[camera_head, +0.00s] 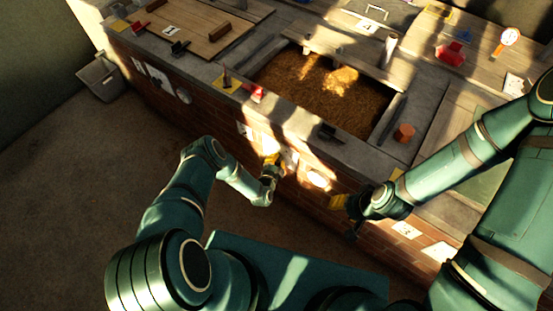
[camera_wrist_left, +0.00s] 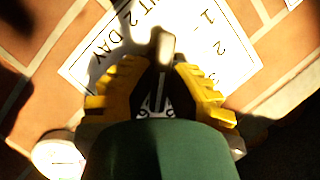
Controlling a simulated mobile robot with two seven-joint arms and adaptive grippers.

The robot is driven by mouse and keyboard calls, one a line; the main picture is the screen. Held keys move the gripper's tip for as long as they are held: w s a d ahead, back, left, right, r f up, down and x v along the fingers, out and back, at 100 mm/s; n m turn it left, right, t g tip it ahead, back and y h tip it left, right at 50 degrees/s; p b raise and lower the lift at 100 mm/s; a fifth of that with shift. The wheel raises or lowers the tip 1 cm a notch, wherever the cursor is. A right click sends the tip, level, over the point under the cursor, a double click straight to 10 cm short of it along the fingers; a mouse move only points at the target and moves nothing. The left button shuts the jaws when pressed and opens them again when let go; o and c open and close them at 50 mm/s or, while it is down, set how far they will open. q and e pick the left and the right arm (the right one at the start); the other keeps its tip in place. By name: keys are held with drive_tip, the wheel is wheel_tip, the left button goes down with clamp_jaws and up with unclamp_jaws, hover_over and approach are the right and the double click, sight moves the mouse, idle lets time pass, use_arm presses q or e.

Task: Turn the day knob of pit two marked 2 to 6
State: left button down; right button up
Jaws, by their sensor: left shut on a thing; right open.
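The white label plate of pit two (camera_wrist_left: 95,62), printed with "PIT 2 DAY" and numerals, is on the brick wall in the left wrist view, turned nearly upside down. A pale knob (camera_wrist_left: 166,48) stands out from it. My left gripper (camera_wrist_left: 160,70) is shut on the knob, with yellow fingers on both sides. The fingers hide part of the scale, so I cannot tell which number the knob points to. In the head view my left gripper (camera_head: 272,161) is at the brick front. My right gripper (camera_head: 342,203) is open and empty, further right near the wall.
Above the wall, a pit of brown grain (camera_head: 325,88) is set in the grey counter. An orange cup (camera_head: 403,132) stands on its right edge. A grey bin (camera_head: 101,78) stands on the floor at left.

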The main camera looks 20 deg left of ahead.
use_arm(q)
drive_tip(key=shift+w+d+m+t, duration=0.1)
drive_tip(key=shift+m+t, duration=0.2)
drive_tip(key=shift+m, duration=0.3)
drive_tip(key=shift+y, duration=0.3)
drive_tip(key=c, duration=1)
unclamp_jaws()
drive_tip(key=shift+s+r, duration=0.25)
drive_tip(key=shift+s, duration=1)
drive_tip(key=shift+s+r, duration=0.2)
drive_tip(key=shift+s, duration=1.05)
drive_tip(key=shift+s+r, duration=0.25)
drive_tip(key=shift+s, duration=1)
